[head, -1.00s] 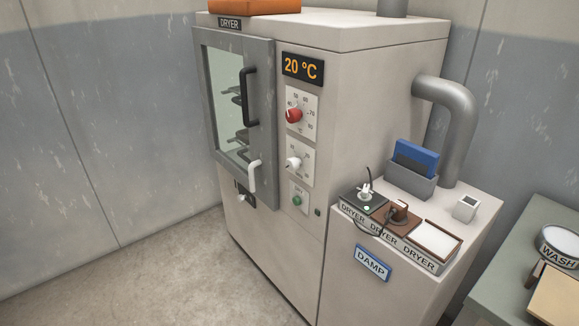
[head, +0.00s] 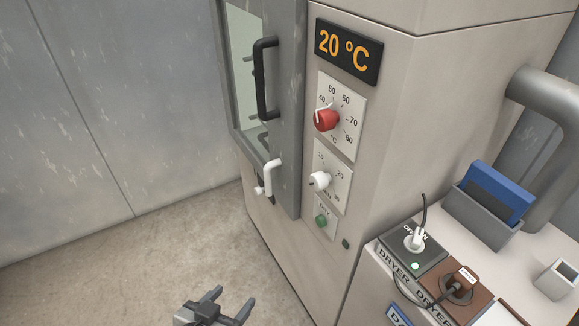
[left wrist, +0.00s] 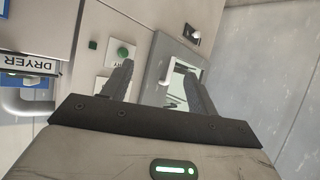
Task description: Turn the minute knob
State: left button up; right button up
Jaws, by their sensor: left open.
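The minute knob is the white knob (head: 320,180) on a white dial plate with small numbers, on the dryer front. It sits below the red temperature knob (head: 326,119) and above a green button (head: 321,221). My left gripper (head: 222,300) is open and empty, low in front of the dryer and well apart from the knob. In the left wrist view its two fingers (left wrist: 150,85) stand apart, with the green button (left wrist: 122,52) seen beyond them. I cannot make out the white knob in the left wrist view. My right gripper is not in view.
The dryer door has a black handle (head: 265,78) and a white latch lever (head: 271,178). The display (head: 347,50) reads 20 °C. To the right, a counter holds plugs on socket plates and a grey holder (head: 487,215) with blue contents. The floor at left is clear.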

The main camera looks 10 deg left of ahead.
pick_arm(q)
jog(key=w+r+t+h+b, duration=0.1)
jog(key=w+r+t+h, duration=0.15)
jog(key=w, duration=0.45)
jog(key=m+g+h+b, duration=0.35)
jog(key=m+h, duration=0.25)
jog(key=h, duration=0.2)
send_near(314, 183)
jog(key=x, duration=0.7)
jog(key=shift+d+f+p, duration=0.1)
jog(key=shift+p, duration=0.3)
jog(key=shift+w+d, duration=0.5)
jog(key=shift+d, duration=0.05)
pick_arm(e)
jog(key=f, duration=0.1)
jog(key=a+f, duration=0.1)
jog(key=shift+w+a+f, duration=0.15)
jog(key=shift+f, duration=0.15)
pick_arm(q)
jog(key=shift+c, duration=0.3)
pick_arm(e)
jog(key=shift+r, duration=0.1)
pick_arm(q)
jog(key=c, duration=0.9)
